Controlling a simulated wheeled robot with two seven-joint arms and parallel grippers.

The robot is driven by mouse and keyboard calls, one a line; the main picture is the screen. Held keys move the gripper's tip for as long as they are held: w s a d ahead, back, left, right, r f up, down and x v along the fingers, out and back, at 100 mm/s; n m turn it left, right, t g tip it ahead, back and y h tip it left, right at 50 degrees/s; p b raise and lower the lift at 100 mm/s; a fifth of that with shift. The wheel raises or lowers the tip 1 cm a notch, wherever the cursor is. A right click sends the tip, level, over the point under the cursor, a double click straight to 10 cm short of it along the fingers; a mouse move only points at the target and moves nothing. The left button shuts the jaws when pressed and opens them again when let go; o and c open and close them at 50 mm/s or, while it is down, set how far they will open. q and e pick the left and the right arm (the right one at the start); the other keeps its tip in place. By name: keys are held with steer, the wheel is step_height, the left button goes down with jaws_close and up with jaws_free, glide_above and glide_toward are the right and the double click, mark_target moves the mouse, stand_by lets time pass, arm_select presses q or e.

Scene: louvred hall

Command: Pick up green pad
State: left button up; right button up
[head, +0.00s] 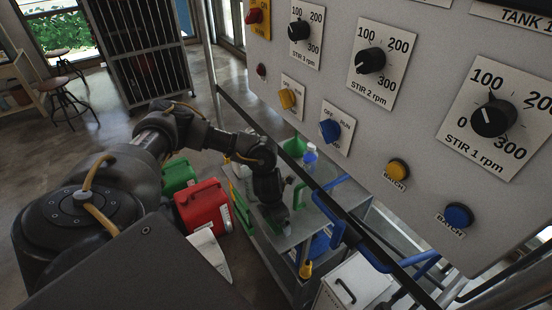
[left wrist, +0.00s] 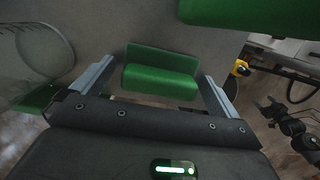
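A green pad (left wrist: 160,72), shaped like a block with two visible faces, lies on a grey surface in the left wrist view. It is between and beyond the two fingers of my left gripper (left wrist: 156,88). The fingers are apart, with visible gaps on both sides of the pad. In the head view my left gripper (head: 278,212) points down over the cart top (head: 318,235), and the arm hides most of what is under it. A dark jointed form at the right edge of the left wrist view may be my right arm; its gripper state is unclear.
More green pieces stand on the cart around the gripper, one upright (head: 299,194). A blue-capped bottle (head: 310,157) is behind. Red (head: 202,206) and green (head: 178,176) cans are left of the cart. A control panel (head: 420,110) and dark rail (head: 330,205) stand close on the right.

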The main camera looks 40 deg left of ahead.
arm_select(q)
steer(key=c, duration=0.8)
steer(key=shift+c, duration=0.2)
steer(key=shift+r, duration=0.1)
steer(key=shift+w+r+b, duration=0.1)
steer(key=shift+r+b, duration=0.25)
steer(key=shift+r, duration=0.15)
steer(key=s+a+r+p, duration=0.2)
steer(key=s+a+r, duration=0.2)
steer(key=s+r, duration=0.8)
steer(key=shift+s, duration=0.8)
steer(key=shift+f, duration=0.1)
